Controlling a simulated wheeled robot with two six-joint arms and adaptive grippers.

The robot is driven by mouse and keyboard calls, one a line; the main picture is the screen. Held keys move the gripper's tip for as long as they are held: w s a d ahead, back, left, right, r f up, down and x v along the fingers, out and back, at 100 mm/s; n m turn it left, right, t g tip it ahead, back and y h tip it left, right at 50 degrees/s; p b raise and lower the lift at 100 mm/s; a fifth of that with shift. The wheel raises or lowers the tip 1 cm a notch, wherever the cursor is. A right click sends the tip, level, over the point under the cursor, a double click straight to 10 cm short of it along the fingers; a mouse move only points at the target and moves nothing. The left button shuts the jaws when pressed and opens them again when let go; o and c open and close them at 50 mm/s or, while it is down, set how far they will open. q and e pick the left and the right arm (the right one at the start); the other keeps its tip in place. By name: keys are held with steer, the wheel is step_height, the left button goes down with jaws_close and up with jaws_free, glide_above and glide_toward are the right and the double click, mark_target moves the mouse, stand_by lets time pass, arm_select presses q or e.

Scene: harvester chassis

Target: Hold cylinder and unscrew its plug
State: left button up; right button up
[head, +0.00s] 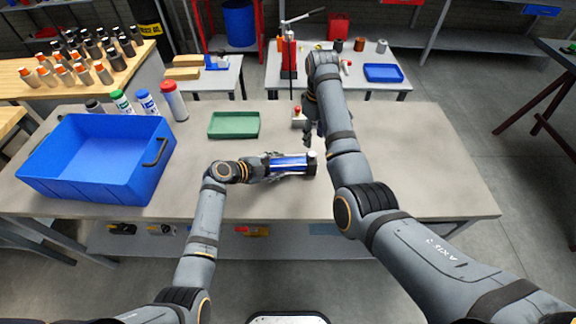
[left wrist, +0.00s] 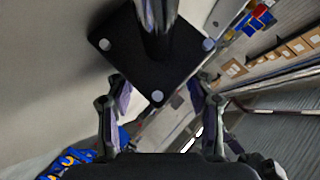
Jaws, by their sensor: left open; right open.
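In the left wrist view, a black square plate (left wrist: 120,62) with corner holes and a chrome rod (left wrist: 157,25) stand ahead of the open left fingers (left wrist: 157,92); contact cannot be told. My right gripper (head: 309,136) is open and empty, pointing down above the bench, behind the cylinder's right end. The plug cannot be identified surely.
A blue bin (head: 88,192) stands on the bench's left, with several bottles (head: 146,103) behind it. A green tray (head: 234,124) lies behind my left gripper. A small grey block with a red knob (head: 298,116) is close to my right gripper. The bench's right side is clear.

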mark_target(312, 154)
arm_select(q)
steer(key=shift+d, duration=0.1)
arm_select(e)
steer(key=shift+w+d, duration=0.1)
arm_select(q)
steer(key=shift+c, duration=1.3)
jaws_close()
arm_select(e)
steer(key=m, duration=2.6)
arm_select(q)
steer(key=shift+r, duration=0.1)
arm_select(e)
steer(key=m, duration=1)
arm_select(q)
steer(key=shift+w, duration=0.1)
arm_select(e)
steer(key=shift+f, duration=4)
